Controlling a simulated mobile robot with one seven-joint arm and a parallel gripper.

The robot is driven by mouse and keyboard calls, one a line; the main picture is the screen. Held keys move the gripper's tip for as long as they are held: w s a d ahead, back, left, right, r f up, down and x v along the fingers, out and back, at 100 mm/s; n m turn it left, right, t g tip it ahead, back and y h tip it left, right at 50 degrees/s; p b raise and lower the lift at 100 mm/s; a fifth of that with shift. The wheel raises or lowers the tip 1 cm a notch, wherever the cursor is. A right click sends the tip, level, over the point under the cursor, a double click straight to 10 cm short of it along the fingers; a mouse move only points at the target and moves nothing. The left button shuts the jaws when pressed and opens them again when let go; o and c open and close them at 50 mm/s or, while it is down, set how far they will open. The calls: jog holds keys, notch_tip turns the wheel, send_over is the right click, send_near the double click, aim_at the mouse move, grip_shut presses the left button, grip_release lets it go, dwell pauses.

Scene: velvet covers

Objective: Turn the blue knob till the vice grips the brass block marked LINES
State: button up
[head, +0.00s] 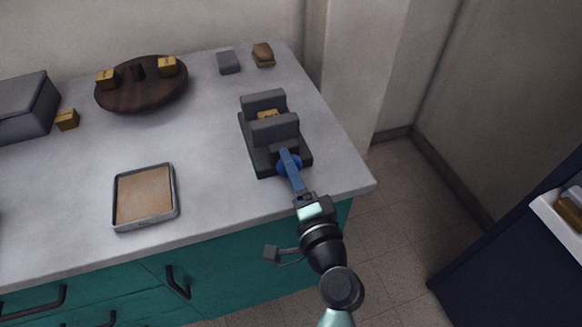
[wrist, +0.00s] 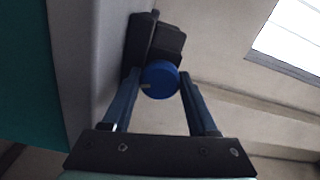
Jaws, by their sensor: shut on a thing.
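The dark grey vice (head: 262,155) stands near the right end of the grey worktop. A brass block (head: 268,114) sits between its two jaws; its marking is too small to read and I cannot tell whether the jaws touch it. The blue knob (head: 288,163) is on the vice's near end, partly hidden by my gripper. In the wrist view the round knob (wrist: 160,79) lies between my blue fingers, with a small yellow-green mark on its left side. My gripper (head: 289,162) is shut on the knob. The vice also shows behind it in the wrist view (wrist: 141,40).
A dark round wooden board (head: 140,98) carries two brass blocks. Another brass block (head: 67,120) lies beside a grey box (head: 22,108). A cork-lined tray (head: 144,196) is left of the vice. Grey and brown blocks (head: 263,54) lie at the back. The worktop between tray and vice is clear.

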dwell(0.3)
jog(key=o, duration=1.4)
jog(key=shift+c, duration=0.2)
jog(key=b+v, duration=0.1)
jog(key=v, duration=1.2)
